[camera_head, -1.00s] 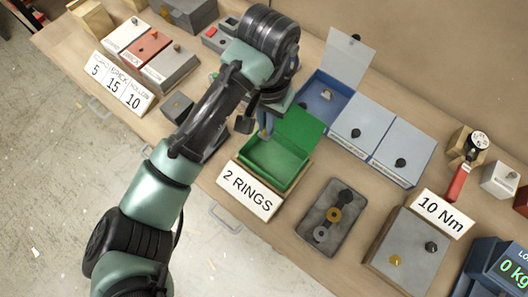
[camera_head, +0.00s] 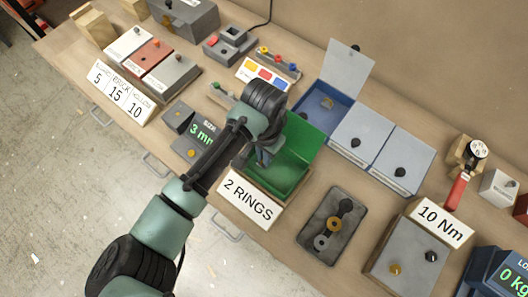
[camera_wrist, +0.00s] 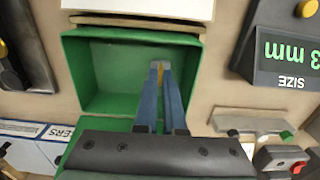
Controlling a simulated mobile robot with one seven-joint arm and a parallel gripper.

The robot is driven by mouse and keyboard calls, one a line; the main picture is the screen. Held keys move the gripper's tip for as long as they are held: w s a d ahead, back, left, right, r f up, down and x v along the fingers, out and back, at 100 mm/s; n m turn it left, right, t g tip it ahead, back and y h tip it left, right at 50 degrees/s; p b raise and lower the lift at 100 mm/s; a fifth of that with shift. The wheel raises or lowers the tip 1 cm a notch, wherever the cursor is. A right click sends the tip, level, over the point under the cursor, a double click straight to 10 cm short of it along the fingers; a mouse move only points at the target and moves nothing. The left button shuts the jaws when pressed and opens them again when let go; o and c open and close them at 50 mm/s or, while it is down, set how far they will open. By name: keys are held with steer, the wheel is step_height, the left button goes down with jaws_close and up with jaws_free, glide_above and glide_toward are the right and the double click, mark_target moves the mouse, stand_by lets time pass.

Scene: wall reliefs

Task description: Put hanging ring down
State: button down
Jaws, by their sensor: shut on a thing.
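My gripper (camera_wrist: 160,66) is over the open green box (camera_wrist: 112,76), with its blue fingers reaching into the box's outline in the wrist view. The fingers are shut on a small yellowish ring (camera_wrist: 157,72), of which only a sliver shows between the tips. I cannot tell whether the ring touches the box. In the head view the green box (camera_head: 290,183) stands behind the "2 RINGS" sign (camera_head: 248,199), and my wrist hides its left part. The ring is not clearly visible there.
A blue box (camera_head: 318,112) with its lid up stands behind the green one, beside two closed boxes (camera_head: 362,128). A dark tray (camera_head: 335,205) with washer-like rings lies to the right. A "3 mm" size display (camera_head: 197,145) is close left of my arm.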

steer(key=c, duration=1.4)
jaws_free()
steer(key=shift+f, duration=0.15)
steer(key=shift+c, duration=0.2)
steer(key=o, duration=0.4)
steer(key=shift+o, duration=0.2)
step_height(320, 180, up, 12)
steer(key=shift+r, duration=0.2)
